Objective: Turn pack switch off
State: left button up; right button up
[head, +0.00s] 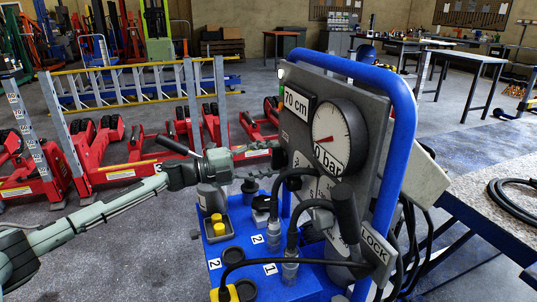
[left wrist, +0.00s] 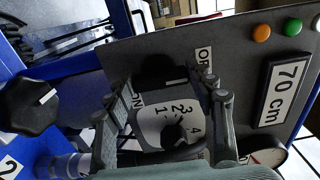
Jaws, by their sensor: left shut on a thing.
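The blue-framed jack pack (head: 393,100) carries a grey panel with a 70 cm label, a round gauge and several controls. My left gripper (head: 279,156) reaches its left edge from the left. In the left wrist view, the two fingers of my left gripper (left wrist: 168,76) stand either side of a black switch knob (left wrist: 162,68) and are shut on it. Partly covered ON and OFF lettering shows beside the knob. The fingers hide part of the knob, and its exact setting cannot be read. My right gripper is not in view.
A numbered white dial (left wrist: 165,125) and a black star knob (left wrist: 30,105) are near the fingers. Hoses and a black lever (head: 345,208) stand in front of the panel. A workbench (head: 500,200) is at right; red jacks (head: 100,160) stand behind my left arm.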

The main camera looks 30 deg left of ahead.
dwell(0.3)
pick_arm(q)
jog(key=o, duration=1.2)
jog(key=shift+c, duration=0.2)
jog(key=shift+s+a, duration=0.1)
jog(key=v, duration=1.1)
jog(key=shift+s+a, duration=0.25)
jog(key=shift+s, duration=0.05)
jog(key=shift+a, duration=0.1)
